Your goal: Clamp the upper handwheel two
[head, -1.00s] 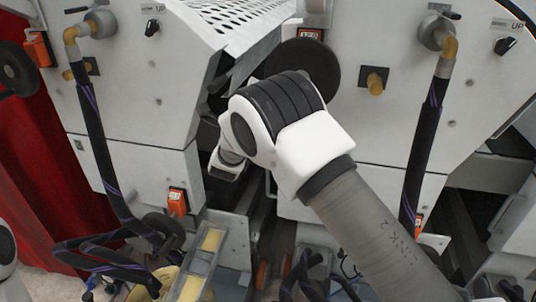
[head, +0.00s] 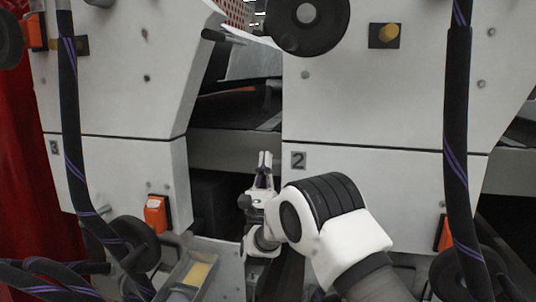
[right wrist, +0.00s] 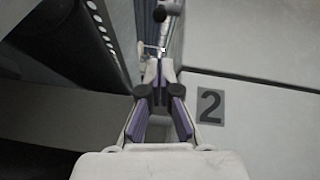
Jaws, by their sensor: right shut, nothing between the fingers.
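The upper handwheel two (head: 284,34), a round black wheel with a grey hub, is at the top of the head view, on the white panel marked 2 (head: 299,160). My right gripper (head: 265,158) is well below it and a little to its left, in front of the dark gap beside that panel. Its fingers point up and are shut and empty, apart from the wheel. In the right wrist view the fingers (right wrist: 163,65) are together, with the number 2 plate (right wrist: 210,105) to their right. My left gripper is out of view.
Black hoses (head: 456,130) hang in front of the panels. A lower black wheel (head: 140,236) and an orange switch box (head: 156,215) are at the left. A brass-coloured knob (head: 388,34) sits right of the handwheel. A metal bar (head: 222,37) projects near the gap.

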